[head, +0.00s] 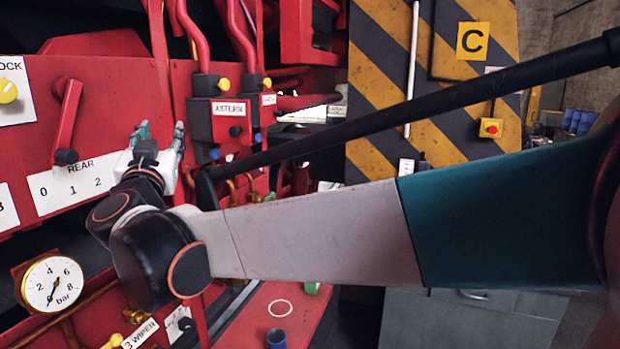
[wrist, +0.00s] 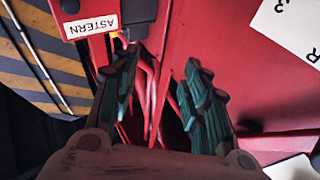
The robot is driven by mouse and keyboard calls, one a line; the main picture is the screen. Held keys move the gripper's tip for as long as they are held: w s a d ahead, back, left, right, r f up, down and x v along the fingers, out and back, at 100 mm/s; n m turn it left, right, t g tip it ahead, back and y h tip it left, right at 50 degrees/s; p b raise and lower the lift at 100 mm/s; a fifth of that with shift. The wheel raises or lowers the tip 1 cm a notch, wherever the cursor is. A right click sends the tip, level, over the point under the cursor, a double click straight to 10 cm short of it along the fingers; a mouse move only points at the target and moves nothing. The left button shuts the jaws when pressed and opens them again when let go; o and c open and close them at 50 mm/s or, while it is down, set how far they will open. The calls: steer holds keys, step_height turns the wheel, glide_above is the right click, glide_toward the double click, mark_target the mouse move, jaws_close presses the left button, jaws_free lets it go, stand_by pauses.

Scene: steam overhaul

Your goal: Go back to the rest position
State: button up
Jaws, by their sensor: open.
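My gripper (head: 158,139) is in front of the red machine panel (head: 110,72) in the head view, just above and right of the REAR scale label (head: 82,184). In the wrist view, my gripper's two green ribbed fingers (wrist: 158,98) are spread apart. Nothing is between the fingertips but the red background. The red lever (head: 68,112) of the REAR scale is to the left of my gripper, apart from it. My arm crosses the head view from the right and hides part of the lower panel.
The ASTERN box (head: 227,121) with red levers stands right of my gripper; its label (wrist: 91,25) shows in the wrist view. A pressure gauge (head: 52,284) is at lower left.

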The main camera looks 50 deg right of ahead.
steer(key=s+a+f+n+g+y+b, duration=0.1)
steer(key=s+a+f+n+y+b, duration=0.3)
steer(key=f, duration=0.5)
steer(key=s+a+f+n+g+y+b, duration=0.1)
steer(key=s+a+f+n+y+b, duration=0.1)
steer(key=a+f+y, duration=0.45)
steer(key=s+a+f+n+g+y+b, duration=0.1)
steer(key=s+f+n+y+b, duration=0.25)
steer(key=f, duration=0.65)
steer(key=s+d+f+m+g+h+b, duration=0.1)
steer(key=s+d+f+g+b, duration=0.1)
steer(key=s+f, duration=0.6)
steer(key=s+d+f+m+g+h+b, duration=0.1)
steer(key=s+d+f+g+b, duration=0.2)
steer(key=f, duration=1.4)
steer(key=s+g+b, duration=0.1)
steer(key=s+g, duration=0.2)
steer(key=s, duration=0.2)
steer(key=shift+s+d+h, duration=0.35)
steer(key=shift+h, duration=0.05)
steer(key=shift+o, duration=0.2)
